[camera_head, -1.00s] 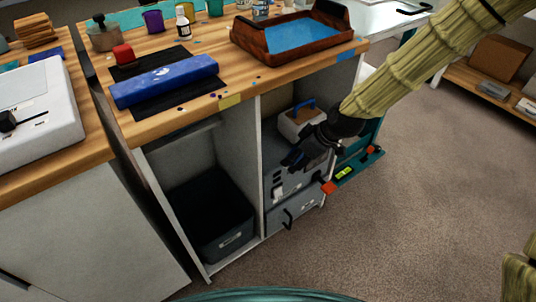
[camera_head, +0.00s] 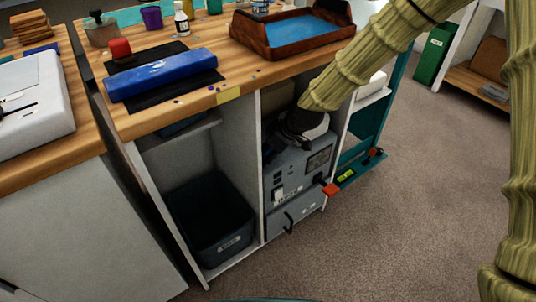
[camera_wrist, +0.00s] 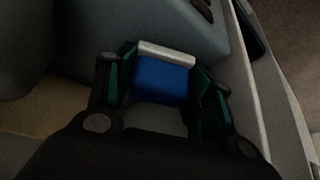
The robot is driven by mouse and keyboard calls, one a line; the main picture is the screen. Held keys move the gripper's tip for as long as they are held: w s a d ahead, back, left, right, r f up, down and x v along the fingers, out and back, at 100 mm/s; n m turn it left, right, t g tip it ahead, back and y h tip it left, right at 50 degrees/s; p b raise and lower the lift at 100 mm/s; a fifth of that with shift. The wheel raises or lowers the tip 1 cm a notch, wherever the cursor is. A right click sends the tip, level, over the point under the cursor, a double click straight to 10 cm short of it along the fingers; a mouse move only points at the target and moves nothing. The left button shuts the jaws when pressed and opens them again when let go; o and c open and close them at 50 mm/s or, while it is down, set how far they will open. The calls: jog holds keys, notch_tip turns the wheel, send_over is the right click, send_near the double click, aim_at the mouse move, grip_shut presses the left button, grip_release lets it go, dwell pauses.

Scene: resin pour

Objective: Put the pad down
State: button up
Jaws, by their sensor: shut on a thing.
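The pad shows in the wrist view as a blue block (camera_wrist: 162,80) with a pale strip along one edge, between my two fingers. My gripper (camera_wrist: 160,88) is shut on it. In the head view, my gripper (camera_head: 296,138) is inside the right compartment of the workbench cabinet, at the top of a grey machine (camera_head: 292,180). My arm and gripper hide the blue part of the pad there. I cannot tell whether the pad touches the machine's top.
The cabinet's upright divider (camera_head: 252,160) stands left of the machine. A dark bin (camera_head: 210,250) sits in the left compartment. A red knob (camera_head: 331,190) sticks out at the machine's front right. A wooden tray with blue contents (camera_head: 270,50) stands on the worktop above.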

jog(key=shift+f, duration=0.15)
jog(key=o, duration=0.8)
